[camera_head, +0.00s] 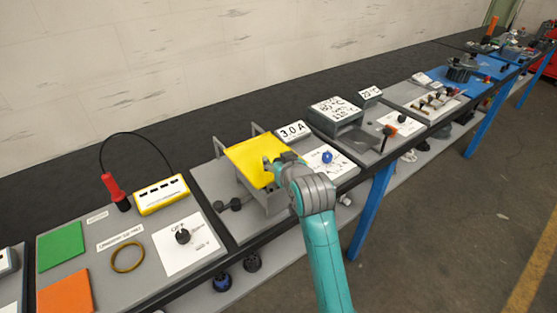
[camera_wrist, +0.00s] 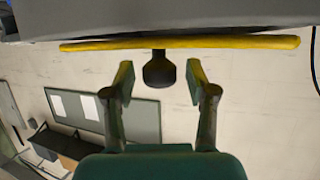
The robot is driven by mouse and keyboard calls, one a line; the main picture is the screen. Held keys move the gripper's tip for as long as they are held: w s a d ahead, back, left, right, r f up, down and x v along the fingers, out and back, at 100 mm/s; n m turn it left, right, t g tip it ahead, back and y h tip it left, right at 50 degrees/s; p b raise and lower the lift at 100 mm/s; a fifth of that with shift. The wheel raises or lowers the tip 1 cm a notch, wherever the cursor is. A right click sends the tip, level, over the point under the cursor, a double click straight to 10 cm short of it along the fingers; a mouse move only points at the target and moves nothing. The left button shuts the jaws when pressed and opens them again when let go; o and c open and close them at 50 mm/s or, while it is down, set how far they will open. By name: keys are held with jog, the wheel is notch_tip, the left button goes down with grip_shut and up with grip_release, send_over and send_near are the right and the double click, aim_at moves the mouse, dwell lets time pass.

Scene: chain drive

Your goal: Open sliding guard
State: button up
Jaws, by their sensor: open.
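In the wrist view the guard (camera_wrist: 230,42) shows edge-on as a thin yellow strip near the top. A dark round knob (camera_wrist: 158,72) on a short stem sticks out from its middle. My gripper (camera_head: 269,168) is over the yellow plate in the head view and hides part of it. In the wrist view my gripper (camera_wrist: 160,78) is open, with one finger on each side of the knob and a visible gap to each. The knob is hidden in the head view.
A 3.0 A display (camera_head: 292,130) stands right behind the guard. A blue knob (camera_head: 327,157) on a white panel is close to the right of my arm. Dark round parts (camera_head: 230,205) lie at the housing's left. A yellow box (camera_head: 161,195) stands further left.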

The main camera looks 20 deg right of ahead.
aim_at(270, 153)
grip_shut()
jog(key=shift+w+a, duration=0.3)
jog(key=shift+w, duration=0.65)
jog(key=shift+w+a, duration=0.3)
jog(key=shift+w, duration=0.65)
grip_release()
jog(key=v, duration=1.2)
